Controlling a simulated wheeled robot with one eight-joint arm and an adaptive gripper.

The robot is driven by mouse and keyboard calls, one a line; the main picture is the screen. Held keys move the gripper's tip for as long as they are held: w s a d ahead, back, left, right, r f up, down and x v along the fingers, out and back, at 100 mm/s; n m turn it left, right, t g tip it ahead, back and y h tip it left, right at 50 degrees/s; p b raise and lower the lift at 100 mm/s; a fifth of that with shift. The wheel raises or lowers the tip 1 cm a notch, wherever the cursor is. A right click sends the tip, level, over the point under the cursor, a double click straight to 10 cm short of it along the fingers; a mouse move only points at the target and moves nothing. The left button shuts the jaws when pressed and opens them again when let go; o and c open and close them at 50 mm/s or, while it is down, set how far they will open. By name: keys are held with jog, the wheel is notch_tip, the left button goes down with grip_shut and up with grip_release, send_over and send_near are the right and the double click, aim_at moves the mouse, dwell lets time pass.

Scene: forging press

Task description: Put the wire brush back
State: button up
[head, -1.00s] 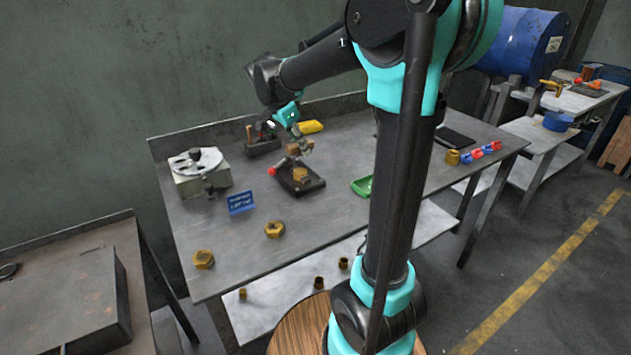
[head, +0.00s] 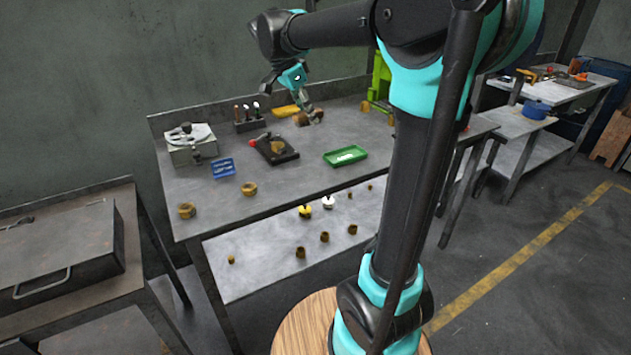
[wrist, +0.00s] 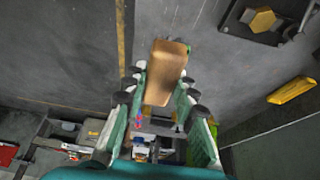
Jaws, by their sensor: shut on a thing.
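My gripper (head: 311,108) is over the back part of the grey workbench (head: 330,182), right of a yellow object. It is shut on the wire brush (wrist: 165,72), whose brown wooden body shows between the fingers in the wrist view. In the head view the brush (head: 302,119) is a small brown shape at the fingertips, close to the bench top; I cannot tell whether it touches it. Its bristles cannot be made out.
A black plate with a brass hex piece (head: 277,148), a green tray (head: 345,156), a tool rack (head: 248,124), the yellow object (head: 286,111) and a blue sign (head: 222,168) stand on the bench. A green fixture (head: 380,80) rises at the back right.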

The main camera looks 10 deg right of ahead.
aim_at(313, 177)
notch_tip(313, 177, down, 19)
dwell(0.5)
jog(key=shift+f, duration=0.15)
jog(key=o, duration=1)
jog(key=v, duration=1.2)
jog(key=s+d+f+n+t+y, duration=0.1)
jog(key=s+d+f+n+y, duration=0.1)
jog(key=s+d+f+n, duration=0.2)
jog(key=s+d+f+n+t+y, duration=0.1)
jog(key=s+d+f+n, duration=0.3)
jog(key=s+f+n, duration=0.6)
jog(key=s+f+y, duration=0.1)
jog(key=s+f, duration=0.2)
jog(key=s, duration=0.3)
jog(key=shift+s+d+f+t, duration=0.25)
jog(key=shift+s+t, duration=0.05)
jog(key=shift+t, duration=0.1)
